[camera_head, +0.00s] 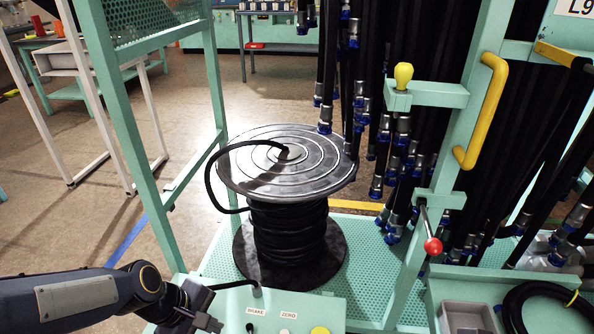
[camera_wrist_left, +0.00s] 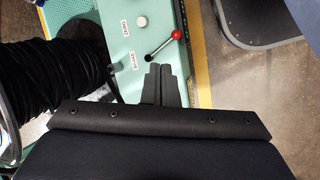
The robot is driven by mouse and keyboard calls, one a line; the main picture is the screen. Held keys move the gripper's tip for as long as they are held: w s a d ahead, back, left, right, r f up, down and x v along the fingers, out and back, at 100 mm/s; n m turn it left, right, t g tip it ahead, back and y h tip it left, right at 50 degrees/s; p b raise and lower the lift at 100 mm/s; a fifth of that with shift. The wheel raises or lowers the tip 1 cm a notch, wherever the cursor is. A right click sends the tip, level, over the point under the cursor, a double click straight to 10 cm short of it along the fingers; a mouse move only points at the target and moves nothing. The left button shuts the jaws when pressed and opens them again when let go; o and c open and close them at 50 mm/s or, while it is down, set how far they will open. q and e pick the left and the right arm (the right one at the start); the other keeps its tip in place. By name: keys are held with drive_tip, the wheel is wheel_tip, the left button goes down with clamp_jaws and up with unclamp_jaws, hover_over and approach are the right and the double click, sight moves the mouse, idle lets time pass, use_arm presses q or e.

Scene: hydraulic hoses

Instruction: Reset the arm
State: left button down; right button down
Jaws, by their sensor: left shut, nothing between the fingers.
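My left arm comes in from the lower left in the head view, low over the front. Its gripper (camera_head: 208,322) is beside the left end of the mint control panel (camera_head: 235,303), partly cut off by the bottom edge. In the left wrist view the two dark fingers of the left gripper (camera_wrist_left: 160,80) are together with nothing between them. Their tips are near a lever with a red ball (camera_wrist_left: 176,35) on the panel; I cannot tell whether they touch it. My right arm and gripper are not in view.
A hose reel (camera_head: 290,150) wound with black hose stands behind the panel. Black hoses with blue-ringed fittings (camera_head: 390,185) hang to the right. A red-knobbed lever (camera_head: 432,246) and a yellow handle (camera_head: 485,110) stick out from the mint frame. Open floor (camera_head: 50,195) lies left.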

use_arm(q)
drive_tip(key=s+a+r+m+t, duration=0.4)
drive_tip(key=s+r+m, duration=0.6)
drive_tip(key=s+m, duration=0.1)
wheel_tip(320, 180, up, 18)
drive_tip(key=p, duration=1.8)
drive_tip(key=shift+w+d+g+y, duration=0.3)
drive_tip(key=shift+w+g+y, duration=0.05)
drive_tip(key=shift+g+y, duration=0.05)
drive_tip(key=shift+f, duration=0.1)
